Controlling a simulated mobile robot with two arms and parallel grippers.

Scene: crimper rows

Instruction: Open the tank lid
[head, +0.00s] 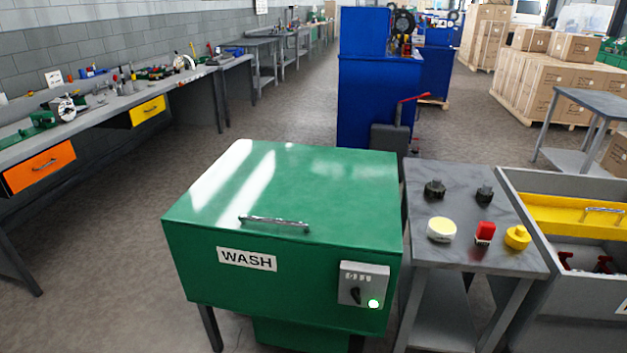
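The green wash tank (210,268) stands just in front of me, marked with a white WASH label (247,259). Its flat green lid (310,185) lies shut on top. A metal bar handle (274,223) sits on the lid near its front edge. A grey control box (362,285) on the tank's front right has a dark knob and a lit green lamp (373,303). Neither of my grippers shows in the head view.
Right of the tank, a grey table (460,245) holds two dark knobbed parts, a yellow-white round part, a red block and a yellow part. Beyond it is a grey bin (530,225) with a yellow tray. A workbench (95,115) runs along the left wall; floor between is clear.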

